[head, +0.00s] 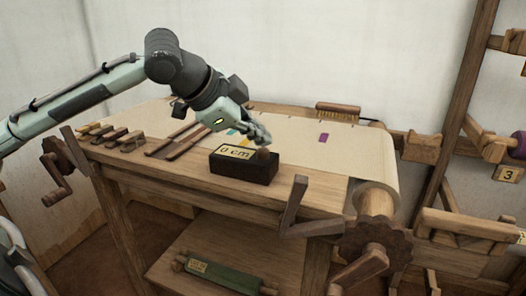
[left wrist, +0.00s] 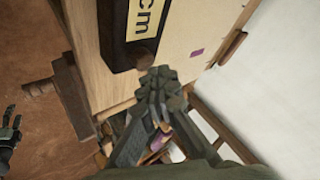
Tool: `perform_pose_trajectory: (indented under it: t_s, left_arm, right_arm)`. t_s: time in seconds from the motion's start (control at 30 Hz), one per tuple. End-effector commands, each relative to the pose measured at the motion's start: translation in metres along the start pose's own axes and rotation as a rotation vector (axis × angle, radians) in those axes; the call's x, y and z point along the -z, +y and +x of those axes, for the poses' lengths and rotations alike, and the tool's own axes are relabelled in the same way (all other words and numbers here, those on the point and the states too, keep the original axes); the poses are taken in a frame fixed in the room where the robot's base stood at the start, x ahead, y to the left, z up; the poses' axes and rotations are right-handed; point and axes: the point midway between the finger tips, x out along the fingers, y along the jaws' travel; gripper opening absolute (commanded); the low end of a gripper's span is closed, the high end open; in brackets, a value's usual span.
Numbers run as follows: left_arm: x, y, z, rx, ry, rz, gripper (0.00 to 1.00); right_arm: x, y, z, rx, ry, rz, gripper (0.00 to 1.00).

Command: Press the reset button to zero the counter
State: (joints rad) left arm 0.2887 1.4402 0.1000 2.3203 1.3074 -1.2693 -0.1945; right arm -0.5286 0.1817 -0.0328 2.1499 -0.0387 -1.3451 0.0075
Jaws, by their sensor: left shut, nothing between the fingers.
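The counter (head: 243,175) is a dark box on the loom's wooden top, with a cream label (head: 236,153) reading "0 cm". A round brown button (head: 265,153) sits on its right end. In the left wrist view, the box (left wrist: 113,40) and the button (left wrist: 143,58) show just ahead of the fingers. My left gripper (head: 264,142) is shut and empty, its tips pointing down at the button. The tips (left wrist: 157,76) look very close to it; I cannot tell whether they touch.
Cream cloth (head: 360,150) runs behind the box to a roller with a toothed wheel (head: 375,240). A wooden crank (head: 296,212) stands at the front right. Several wooden tools (head: 115,138) lie left. A brush (head: 338,111) lies at the back.

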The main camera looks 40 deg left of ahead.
Motion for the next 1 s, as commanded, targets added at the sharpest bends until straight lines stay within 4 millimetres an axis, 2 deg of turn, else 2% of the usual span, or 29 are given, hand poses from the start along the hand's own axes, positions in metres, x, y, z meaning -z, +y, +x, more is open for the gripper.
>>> perform_pose_trajectory:
  t_s: [1.0]
  left_arm:
    - [-0.0047, 0.0048, 0.0065, 0.000, 0.000, 0.000, 0.00]
  right_arm:
    - [-0.0010, -0.0009, 0.0076, -0.001, 0.003, 0.000, 0.49]
